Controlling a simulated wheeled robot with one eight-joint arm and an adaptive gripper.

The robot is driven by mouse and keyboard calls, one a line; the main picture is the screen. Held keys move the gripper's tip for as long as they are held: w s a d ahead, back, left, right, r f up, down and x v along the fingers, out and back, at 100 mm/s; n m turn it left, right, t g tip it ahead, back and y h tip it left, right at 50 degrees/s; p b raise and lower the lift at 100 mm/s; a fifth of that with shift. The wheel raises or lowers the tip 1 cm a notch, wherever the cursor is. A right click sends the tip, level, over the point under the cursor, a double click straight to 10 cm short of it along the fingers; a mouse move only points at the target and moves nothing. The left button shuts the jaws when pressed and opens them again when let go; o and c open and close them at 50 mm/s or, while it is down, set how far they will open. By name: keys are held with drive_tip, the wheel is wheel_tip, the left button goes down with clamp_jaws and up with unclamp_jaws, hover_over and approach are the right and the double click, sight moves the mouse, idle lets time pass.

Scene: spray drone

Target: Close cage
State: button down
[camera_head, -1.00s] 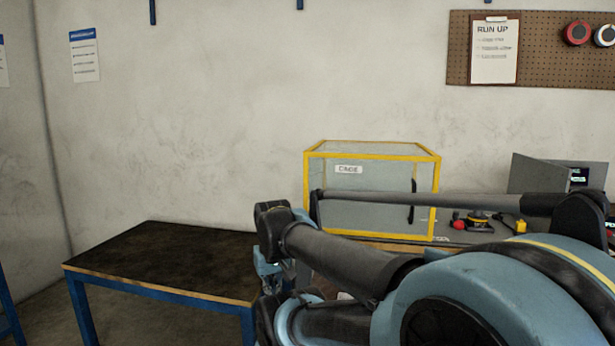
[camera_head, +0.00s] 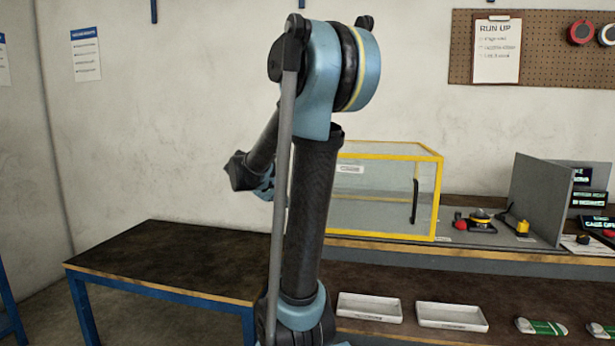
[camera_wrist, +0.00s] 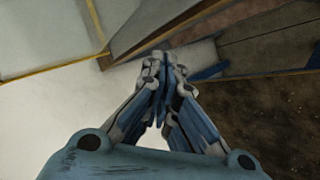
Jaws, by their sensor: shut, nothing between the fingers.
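The cage (camera_head: 391,156) is a clear-walled box with a yellow frame, standing on the back bench. A black upright handle (camera_head: 415,201) shows near the right edge of its front. The clear panel looks roughly in line with the frame, but I cannot tell whether it is fully shut. My arm hides the cage's left part. My gripper (camera_wrist: 160,80) has its fingers together and empty in the wrist view. In the head view it is mostly hidden behind my arm, left of the cage. Yellow-edged clear panels (camera_wrist: 50,35), apparently the cage, show at the wrist view's upper left.
A grey upright panel (camera_head: 540,196) stands right of the cage, with a device with a red knob (camera_head: 480,220) between them. Two white trays (camera_head: 452,316) lie on the lower front surface. A dark, bare table (camera_head: 160,255) stands at the left.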

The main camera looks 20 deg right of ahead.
drive_tip(key=w+r+g+h, duration=0.1)
drive_tip(key=w+r+h, duration=0.7)
drive_tip(key=w, duration=0.4)
drive_tip(key=s+x, duration=0.2)
drive_tip(key=x, duration=1.1)
drive_tip(key=shift+s+d+h, duration=0.3)
drive_tip(key=shift+s+d, duration=0.2)
drive_tip(key=shift+s, duration=0.2)
drive_tip(key=shift+f, duration=0.1)
